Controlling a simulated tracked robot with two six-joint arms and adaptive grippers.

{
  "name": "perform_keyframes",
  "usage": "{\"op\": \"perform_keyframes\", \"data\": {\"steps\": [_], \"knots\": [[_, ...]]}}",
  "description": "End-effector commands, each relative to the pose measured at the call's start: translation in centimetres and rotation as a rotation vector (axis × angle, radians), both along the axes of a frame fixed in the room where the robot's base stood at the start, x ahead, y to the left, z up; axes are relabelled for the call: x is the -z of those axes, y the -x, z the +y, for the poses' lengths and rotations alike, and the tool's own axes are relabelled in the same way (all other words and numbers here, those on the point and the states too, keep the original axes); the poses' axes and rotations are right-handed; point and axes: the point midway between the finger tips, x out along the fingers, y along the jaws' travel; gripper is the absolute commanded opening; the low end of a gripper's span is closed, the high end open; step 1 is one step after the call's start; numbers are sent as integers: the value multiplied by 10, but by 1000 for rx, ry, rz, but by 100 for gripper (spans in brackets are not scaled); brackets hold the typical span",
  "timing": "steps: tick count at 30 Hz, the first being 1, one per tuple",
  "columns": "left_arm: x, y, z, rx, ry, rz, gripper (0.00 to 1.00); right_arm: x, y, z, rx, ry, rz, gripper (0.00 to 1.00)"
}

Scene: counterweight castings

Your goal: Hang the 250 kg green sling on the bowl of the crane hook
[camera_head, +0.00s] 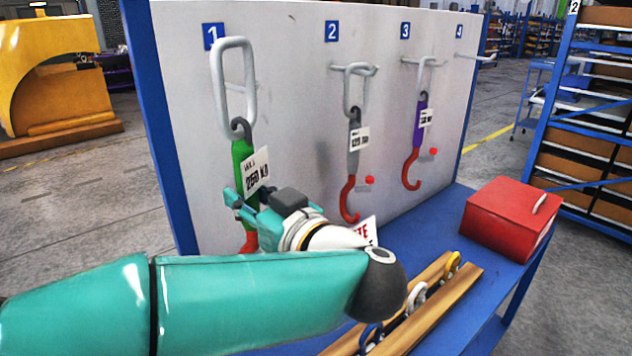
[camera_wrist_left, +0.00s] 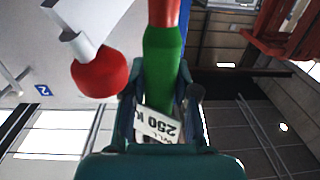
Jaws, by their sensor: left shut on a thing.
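The green sling (camera_head: 243,160) is upright in front of the panel under number 1, with a grey ring (camera_head: 220,85) on top and a 250 KG tag (camera_head: 257,170). I cannot tell whether the ring rests on a peg. My left gripper (camera_head: 243,203) is shut on the sling's lower green part. In the left wrist view the green sling (camera_wrist_left: 163,65) lies between my left fingers (camera_wrist_left: 160,100), its tag (camera_wrist_left: 158,125) near the palm and its red end at the top. No crane hook is recognisable. My right gripper is out of view.
A grey sling (camera_head: 353,130) and a purple sling (camera_head: 419,115) hang at 2 and 3; peg 4 (camera_head: 475,57) is empty. A red box (camera_head: 507,216) and a wooden rack (camera_head: 440,300) with shackles are on the blue bench (camera_head: 452,212). A red ball (camera_wrist_left: 98,72) is beside the sling.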

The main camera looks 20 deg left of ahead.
Motion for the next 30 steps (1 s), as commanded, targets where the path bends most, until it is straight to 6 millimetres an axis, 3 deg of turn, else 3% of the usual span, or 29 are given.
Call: {"op": "perform_keyframes", "data": {"steps": [13, 24, 30], "knots": [[-5, -11, -20, 82, 0, -10, 0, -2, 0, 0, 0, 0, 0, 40], [-18, -33, -85, 497, 0, -9, 0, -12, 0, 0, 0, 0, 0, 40], [-20, -33, -94, 538, -1, -7, 0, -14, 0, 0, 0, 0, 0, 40]]}}
